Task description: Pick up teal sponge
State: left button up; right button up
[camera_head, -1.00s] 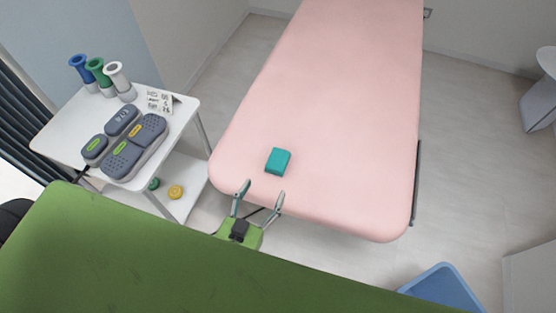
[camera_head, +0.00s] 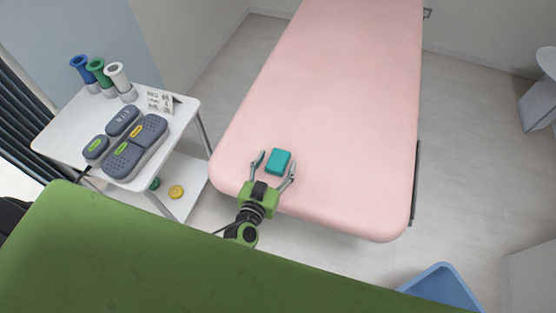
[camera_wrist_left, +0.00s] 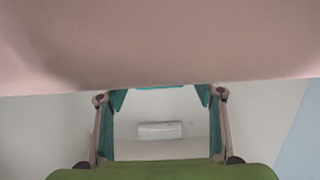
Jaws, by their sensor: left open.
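The teal sponge (camera_head: 279,160) is a small block lying on the pink treatment bed (camera_head: 325,110), close to its near left end. My left gripper (camera_head: 275,164) is open, and in the head view its two fingers appear on either side of the sponge's lower part. Small gaps show between the fingers and the sponge, and I cannot tell their height over the bed. In the left wrist view both open fingers (camera_wrist_left: 160,98) reach toward the bed edge, with a thin teal strip between the tips. My right gripper is out of view.
A white trolley (camera_head: 70,150) at left carries blue, green and white holders (camera_head: 102,75), a small card (camera_head: 159,101) and grey devices (camera_head: 135,148). A blue bin (camera_head: 442,285) stands at lower right. The bed around the sponge is clear.

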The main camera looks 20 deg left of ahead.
pick_arm(q)
jog(key=shift+w+f, duration=0.25)
jog(key=shift+w, duration=0.7)
jog(key=c, duration=1.2)
jog(key=shift+r, duration=0.2)
